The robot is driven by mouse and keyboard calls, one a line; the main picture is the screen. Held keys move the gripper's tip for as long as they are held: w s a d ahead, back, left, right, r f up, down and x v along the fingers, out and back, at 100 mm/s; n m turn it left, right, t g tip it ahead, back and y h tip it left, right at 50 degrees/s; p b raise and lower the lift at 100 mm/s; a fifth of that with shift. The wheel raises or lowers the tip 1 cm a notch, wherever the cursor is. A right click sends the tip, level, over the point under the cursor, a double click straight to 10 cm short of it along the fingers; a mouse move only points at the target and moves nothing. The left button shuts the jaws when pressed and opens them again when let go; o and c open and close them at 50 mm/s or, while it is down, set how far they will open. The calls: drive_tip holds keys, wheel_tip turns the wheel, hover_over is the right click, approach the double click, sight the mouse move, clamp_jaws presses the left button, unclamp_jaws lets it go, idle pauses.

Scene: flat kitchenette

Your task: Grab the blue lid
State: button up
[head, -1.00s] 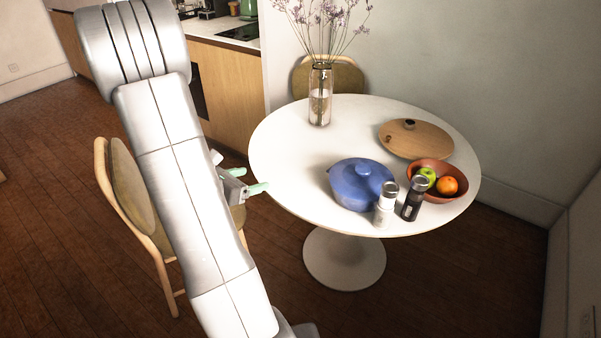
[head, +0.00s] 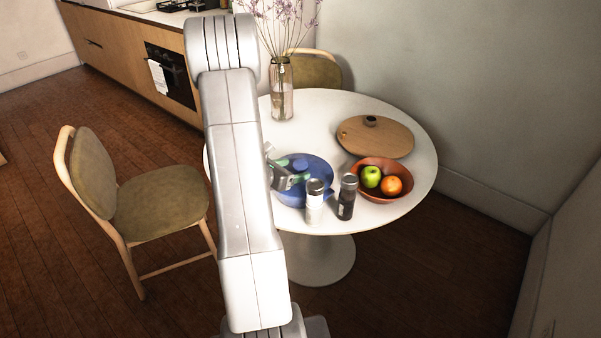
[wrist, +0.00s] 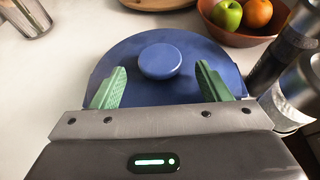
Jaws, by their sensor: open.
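The blue lid (wrist: 195,52) sits on a blue pot on the white round table, with a round blue knob (wrist: 160,61) at its middle. In the head view the lid (head: 318,171) is partly covered by my arm and gripper. My gripper (head: 291,171) is over the left part of the lid. In the wrist view my gripper (wrist: 159,82) is open, its two green fingers on either side of the knob and apart from it. Nothing is between the fingers except the view of the knob and lid. I cannot tell the exact height of the fingertips.
A white shaker (head: 314,204) and a dark shaker (head: 347,198) stand close in front of the pot. A fruit bowl (head: 366,190) and wooden board (head: 360,143) are to the right and behind. A glass vase (head: 281,98) stands at the back; a chair (head: 150,220) is at left.

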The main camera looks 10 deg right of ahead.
drive_tip(key=shift+x, duration=0.8)
drive_tip(key=shift+c, duration=0.2)
drive_tip(key=c, duration=1.1)
drive_tip(key=shift+r, duration=0.1)
drive_tip(key=shift+c, duration=0.6)
